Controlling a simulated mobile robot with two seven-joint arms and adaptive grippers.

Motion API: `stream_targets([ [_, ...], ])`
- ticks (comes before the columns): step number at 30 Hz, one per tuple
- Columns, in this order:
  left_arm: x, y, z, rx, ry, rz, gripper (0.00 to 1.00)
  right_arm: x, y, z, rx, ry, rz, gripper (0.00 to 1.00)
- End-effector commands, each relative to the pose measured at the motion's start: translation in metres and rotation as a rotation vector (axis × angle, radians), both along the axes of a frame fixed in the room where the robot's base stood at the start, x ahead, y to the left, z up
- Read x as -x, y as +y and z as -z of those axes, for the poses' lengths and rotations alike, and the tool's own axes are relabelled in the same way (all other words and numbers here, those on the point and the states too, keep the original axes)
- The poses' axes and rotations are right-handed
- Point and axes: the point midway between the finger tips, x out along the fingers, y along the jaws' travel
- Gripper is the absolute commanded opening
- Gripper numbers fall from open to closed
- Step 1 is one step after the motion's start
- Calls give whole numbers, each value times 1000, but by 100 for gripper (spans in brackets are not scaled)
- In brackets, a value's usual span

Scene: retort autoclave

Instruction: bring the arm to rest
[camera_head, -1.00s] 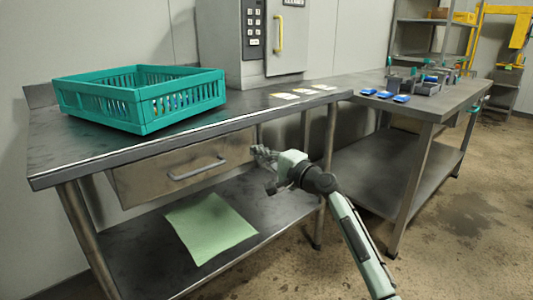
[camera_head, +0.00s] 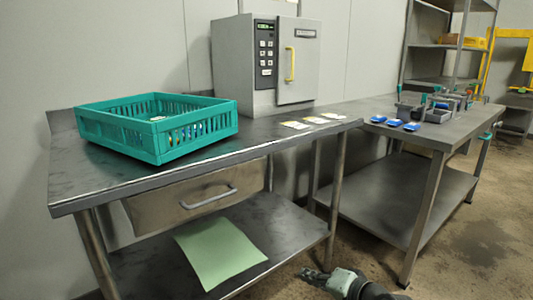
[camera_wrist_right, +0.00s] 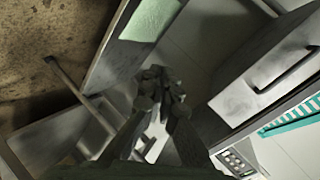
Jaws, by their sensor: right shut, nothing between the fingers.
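My right gripper (camera_head: 313,274) is low at the bottom edge of the head view, in front of the steel table's lower shelf. It is shut and empty. In the right wrist view its fingers (camera_wrist_right: 160,90) come together, dark and in shadow, with nothing between them. It touches nothing that I can see. Most of my right arm is cut off by the bottom of the head view. My left gripper is not in view.
A teal basket (camera_head: 190,143) stands on the steel table (camera_head: 110,185), beside a grey autoclave (camera_head: 299,70). A drawer (camera_head: 165,207) is below, and a green sheet (camera_head: 218,252) lies on the lower shelf. Blue items (camera_head: 393,122) lie on the right table. Floor at right is clear.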

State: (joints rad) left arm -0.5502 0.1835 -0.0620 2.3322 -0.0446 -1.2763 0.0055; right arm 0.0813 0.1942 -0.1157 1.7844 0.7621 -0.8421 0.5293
Motion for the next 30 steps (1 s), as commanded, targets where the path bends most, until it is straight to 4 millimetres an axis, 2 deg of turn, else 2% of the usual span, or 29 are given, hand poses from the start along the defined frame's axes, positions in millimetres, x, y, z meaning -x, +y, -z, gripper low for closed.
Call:
stream_targets([
  [1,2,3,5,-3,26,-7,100,28,-10,27,115,38,-21,0],
  [3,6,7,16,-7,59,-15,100,64,-27,63,279,87,-60,0],
  [5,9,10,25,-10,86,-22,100,98,-43,90,415,136,-101,0],
  [6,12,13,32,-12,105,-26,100,122,-55,106,504,169,-130,0],
  [10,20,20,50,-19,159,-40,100,197,-96,143,766,287,-235,0],
  [12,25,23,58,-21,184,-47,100,232,-116,153,878,343,-290,0],
  [15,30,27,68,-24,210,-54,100,270,-139,161,995,409,-352,0],
  [18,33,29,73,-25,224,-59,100,293,-153,164,1063,451,-392,0],
  [20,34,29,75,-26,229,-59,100,298,-157,164,1083,463,-404,0],
  [30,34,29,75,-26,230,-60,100,300,-158,164,1088,466,-406,0],
])
